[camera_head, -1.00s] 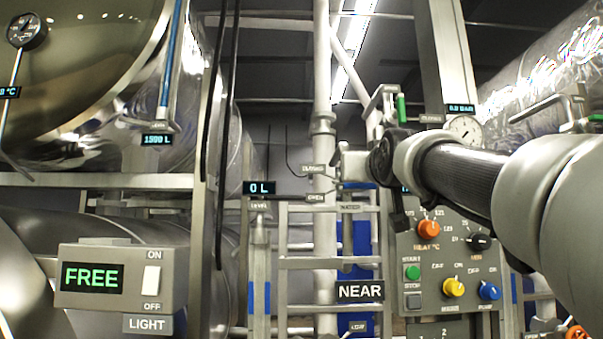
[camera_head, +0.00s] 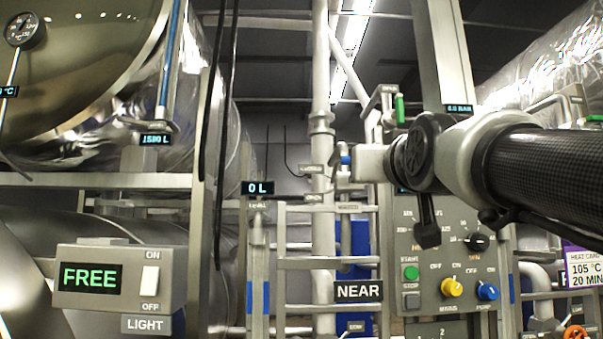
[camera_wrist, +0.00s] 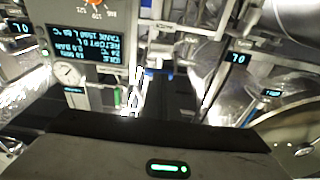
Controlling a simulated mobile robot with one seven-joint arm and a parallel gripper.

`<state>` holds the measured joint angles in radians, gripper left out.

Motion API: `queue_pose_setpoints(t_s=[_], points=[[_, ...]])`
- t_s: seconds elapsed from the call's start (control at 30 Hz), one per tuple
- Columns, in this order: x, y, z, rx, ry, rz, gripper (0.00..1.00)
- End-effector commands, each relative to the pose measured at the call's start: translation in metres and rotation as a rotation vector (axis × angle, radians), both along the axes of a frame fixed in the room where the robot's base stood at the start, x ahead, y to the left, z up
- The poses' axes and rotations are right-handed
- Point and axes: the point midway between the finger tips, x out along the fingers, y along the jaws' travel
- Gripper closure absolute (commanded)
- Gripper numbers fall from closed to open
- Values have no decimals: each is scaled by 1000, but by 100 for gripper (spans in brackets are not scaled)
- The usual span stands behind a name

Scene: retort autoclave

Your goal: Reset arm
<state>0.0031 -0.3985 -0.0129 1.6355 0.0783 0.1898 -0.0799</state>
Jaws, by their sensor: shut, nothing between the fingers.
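My arm reaches in from the right edge in the head view. My gripper (camera_head: 345,165) is at its left end, in the air in front of a pale vertical pipe and above the rail frame. It is small here, shut, with nothing held. In the wrist view the grey gripper body, with a green light, fills the bottom, and dark parts stretch ahead of it. The control panel (camera_head: 462,262) stands just below and behind my wrist. My wrist hides part of it, including its orange knob.
A switch box (camera_head: 118,279) reading FREE stands at lower left, by the large steel vessel (camera_head: 70,70). A NEAR sign (camera_head: 359,291) hangs on the rails. A heat card (camera_head: 585,268) reads 105 °C, 20 MIN at right. The wrist view shows a display screen (camera_wrist: 90,42) upside down.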

Motion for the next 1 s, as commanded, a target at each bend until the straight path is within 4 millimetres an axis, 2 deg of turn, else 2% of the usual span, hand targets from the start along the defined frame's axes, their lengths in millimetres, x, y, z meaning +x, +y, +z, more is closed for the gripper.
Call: queue_pose_setpoints(t_s=[0.27,0.37,0.43,0.47,0.57,0.6,0.67,0.7,0.77,0.8,1.0], points=[[0,0,-1,0,2,0,100],[0,1,-18,0,42,2,100],[-2,2,-45,-1,106,5,100],[-4,2,-61,-1,145,7,100],[-15,5,-129,0,303,12,100],[-22,5,-160,1,375,14,100],[-36,7,-205,2,480,16,100],[-47,7,-234,2,549,16,100],[-65,8,-276,2,651,17,100],[-78,8,-304,1,718,16,100],[-154,7,-424,1,1028,10,100]])
